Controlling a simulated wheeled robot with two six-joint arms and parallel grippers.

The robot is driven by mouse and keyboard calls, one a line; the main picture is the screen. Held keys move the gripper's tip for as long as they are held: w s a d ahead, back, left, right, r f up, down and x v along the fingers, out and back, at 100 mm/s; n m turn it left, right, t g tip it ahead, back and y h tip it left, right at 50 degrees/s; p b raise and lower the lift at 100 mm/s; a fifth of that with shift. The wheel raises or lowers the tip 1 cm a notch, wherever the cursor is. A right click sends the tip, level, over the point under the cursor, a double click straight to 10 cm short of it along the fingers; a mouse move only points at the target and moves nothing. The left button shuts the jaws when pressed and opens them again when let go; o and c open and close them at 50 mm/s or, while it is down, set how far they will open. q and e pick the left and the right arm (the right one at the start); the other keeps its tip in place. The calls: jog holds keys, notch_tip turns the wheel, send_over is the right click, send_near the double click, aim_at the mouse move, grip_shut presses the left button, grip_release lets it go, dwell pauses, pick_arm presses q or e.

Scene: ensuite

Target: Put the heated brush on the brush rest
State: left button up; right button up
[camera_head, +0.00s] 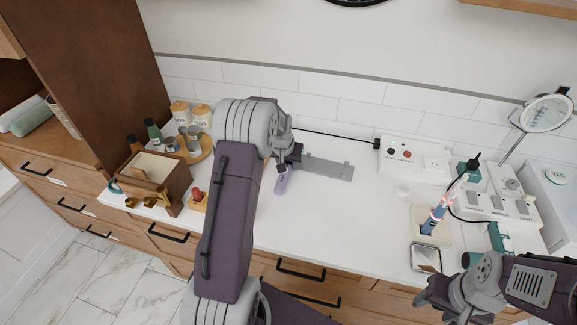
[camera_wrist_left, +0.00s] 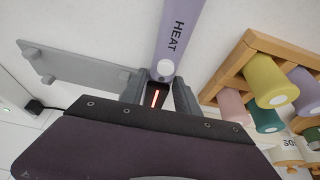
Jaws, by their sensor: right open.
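The heated brush is purple, with "HEAT" on its handle (camera_wrist_left: 181,30) and a red light on its dark end. It also shows in the head view (camera_head: 282,181), just below my left gripper (camera_head: 291,157). My left gripper's fingers (camera_wrist_left: 160,92) sit on both sides of the dark end and appear closed on it. A flat grey plate (camera_head: 328,168), which looks like the brush rest, lies to the right of the gripper. It also shows in the wrist view (camera_wrist_left: 75,70). My right gripper (camera_head: 428,299) is open and empty at the counter's front right.
A white socket box (camera_head: 413,158) with a black cord stands behind. A blue and pink tool (camera_head: 439,210) stands in a holder at right, near a mirror (camera_head: 547,113). A wooden box (camera_head: 155,180) is at left. A wooden rack (camera_wrist_left: 247,65) holds coloured rollers.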

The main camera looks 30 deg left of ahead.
aim_at(288, 164)
pick_arm(q)
grip_shut()
jog(key=shift+r, duration=0.2)
notch_tip(288, 164, up, 4)
jog(key=shift+w+f, duration=0.1)
jog(key=s+d+r, duration=0.1)
jog(key=d+r, duration=0.6)
jog(key=d, duration=0.4)
jog(key=shift+s+d, duration=0.3)
jog(key=shift+s, duration=0.05)
